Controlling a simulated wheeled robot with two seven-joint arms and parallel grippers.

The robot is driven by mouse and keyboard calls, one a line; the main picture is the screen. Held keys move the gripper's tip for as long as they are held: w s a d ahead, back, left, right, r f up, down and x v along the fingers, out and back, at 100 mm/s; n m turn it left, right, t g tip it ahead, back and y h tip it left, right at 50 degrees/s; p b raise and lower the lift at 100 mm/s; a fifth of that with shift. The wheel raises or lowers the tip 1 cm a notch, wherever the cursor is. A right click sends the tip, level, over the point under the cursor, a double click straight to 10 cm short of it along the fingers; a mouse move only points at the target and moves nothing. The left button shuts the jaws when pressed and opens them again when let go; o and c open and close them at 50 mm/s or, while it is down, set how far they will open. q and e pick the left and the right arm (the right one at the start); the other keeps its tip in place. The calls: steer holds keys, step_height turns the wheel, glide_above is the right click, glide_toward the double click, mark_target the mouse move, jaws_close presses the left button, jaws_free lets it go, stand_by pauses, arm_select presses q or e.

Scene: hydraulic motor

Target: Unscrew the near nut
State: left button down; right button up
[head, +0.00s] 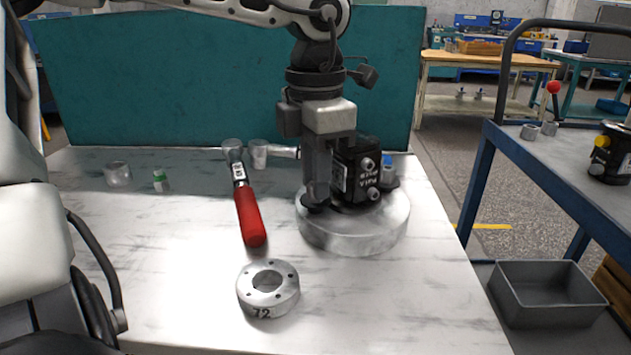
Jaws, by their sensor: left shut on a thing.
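The black hydraulic motor (350,175) stands on a round grey metal base (355,238) at the right of the table. Two silver fittings show on its front face. My left gripper (317,200) points straight down at the motor's left side, just above the base. Its jaws are shut at the motor's left flange, where the near nut sits; the fingers hide the nut. A second fastener with a blue top (389,172) shows on the motor's right side. My right gripper is not in view.
A red-handled tool (250,215) lies left of the base. A metal ring marked 72 (268,288) lies in front. Small metal parts stand at the back left. A teal panel (180,85) closes off the back. A cart (555,165) and grey bin (545,295) are at right.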

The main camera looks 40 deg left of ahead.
arm_select(q)
steer(key=shift+n, duration=0.5)
steer(key=shift+f+n+b, duration=0.1)
steer(key=shift+n+b, duration=0.55)
steer(key=shift+n, duration=0.45)
steer(key=c, duration=1.5)
jaws_free()
steer(key=m+p, duration=0.1)
steer(key=m, duration=0.1)
steer(key=m+p, duration=0.1)
steer(key=shift+r+m, duration=0.2)
steer(key=shift+m, duration=0.2)
steer(key=m+p, duration=0.1)
steer(key=m, duration=0.2)
steer(key=shift+f+m, duration=0.15)
steer(key=shift+m, duration=0.45)
